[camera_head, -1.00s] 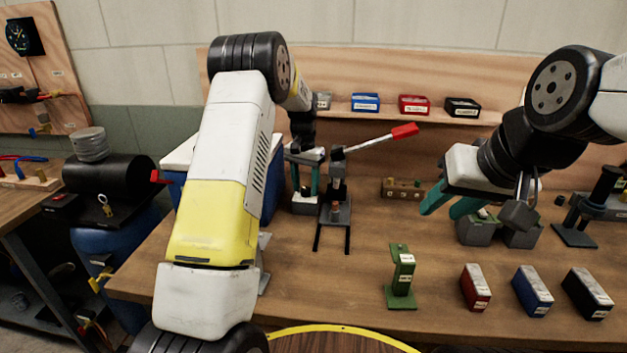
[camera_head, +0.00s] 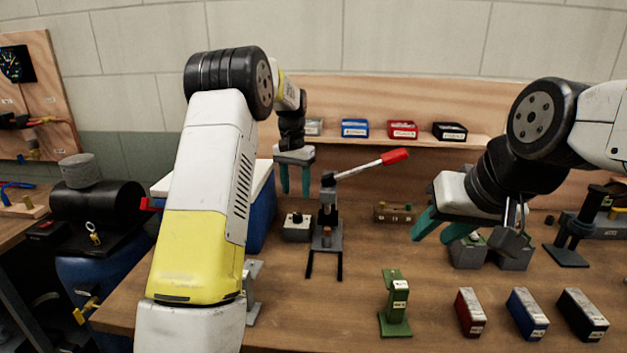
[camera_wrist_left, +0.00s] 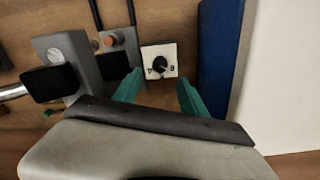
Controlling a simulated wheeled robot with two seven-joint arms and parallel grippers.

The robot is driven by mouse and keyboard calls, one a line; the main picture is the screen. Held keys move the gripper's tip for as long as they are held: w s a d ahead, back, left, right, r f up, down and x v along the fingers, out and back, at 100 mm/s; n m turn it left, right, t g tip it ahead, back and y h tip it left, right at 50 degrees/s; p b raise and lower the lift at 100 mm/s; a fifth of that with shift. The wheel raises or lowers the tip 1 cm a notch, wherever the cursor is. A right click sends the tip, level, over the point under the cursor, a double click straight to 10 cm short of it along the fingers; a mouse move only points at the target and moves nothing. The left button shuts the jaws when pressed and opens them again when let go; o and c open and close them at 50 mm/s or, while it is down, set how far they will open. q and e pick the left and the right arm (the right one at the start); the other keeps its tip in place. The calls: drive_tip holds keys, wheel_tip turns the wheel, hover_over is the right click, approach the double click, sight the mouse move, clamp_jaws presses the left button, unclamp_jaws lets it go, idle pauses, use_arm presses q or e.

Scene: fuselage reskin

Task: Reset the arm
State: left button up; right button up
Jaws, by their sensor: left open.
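My left gripper (camera_head: 295,183) is in the head view, above the back of the bench and left of the lever press. Its teal fingers point down, apart and empty. In the left wrist view the gripper (camera_wrist_left: 158,92) shows one finger on each side of a small white box with a black knob (camera_wrist_left: 159,62). That box (camera_head: 297,228) stands on the bench below the fingers in the head view. My right gripper (camera_head: 440,226) has its teal fingers spread, with nothing seen between them, near two grey blocks (camera_head: 468,252).
The lever press (camera_head: 328,215) has a red-tipped handle (camera_head: 394,156) reaching up right. A blue bin (camera_head: 262,215) stands left of the left gripper. A green stand (camera_head: 395,305) and red, blue and black blocks sit in front. Small bins line the back shelf.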

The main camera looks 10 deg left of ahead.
use_arm(q)
drive_tip(key=s+a+r+n+t+h, duration=0.1)
drive_tip(key=s+r+n+t, duration=0.15)
drive_tip(key=s+r, duration=1.3)
drive_tip(key=s+f+t, duration=0.1)
drive_tip(key=s+t, duration=0.1)
drive_tip(key=s, duration=0.8)
drive_tip(key=s+d+f+t+h, duration=0.1)
drive_tip(key=s+f, duration=0.1)
drive_tip(key=s, duration=0.8)
drive_tip(key=shift+s+n+t, duration=0.35)
drive_tip(key=shift+n, duration=0.1)
